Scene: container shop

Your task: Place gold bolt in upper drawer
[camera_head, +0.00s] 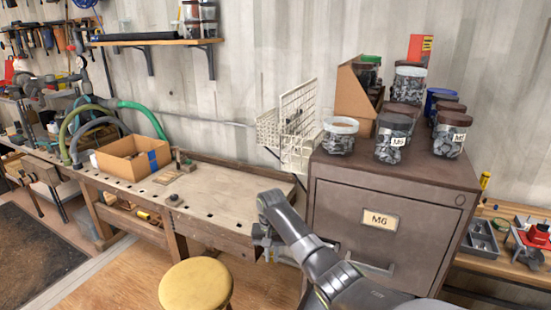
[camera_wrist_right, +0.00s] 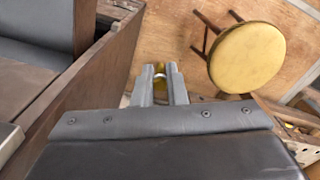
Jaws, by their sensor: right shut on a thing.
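My right gripper (camera_wrist_right: 160,90) is shut on the gold bolt (camera_wrist_right: 159,71); only a small gold part shows between the fingertips in the right wrist view. In the head view my right gripper (camera_head: 267,254) hangs low, left of the cabinet front and above the floor near the stool; the bolt cannot be made out there. The grey-brown metal cabinet stands at the right. Its upper drawer (camera_head: 338,207) has an M6 label and looks flush with the cabinet front; my arm covers part of it. My left gripper is not in view.
Several jars (camera_head: 393,138) and a wire basket (camera_head: 297,125) are on or beside the cabinet top. A yellow stool (camera_head: 196,284) stands in front of the workbench (camera_head: 235,190), also seen in the wrist view. A cardboard box (camera_head: 133,158) sits on the bench.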

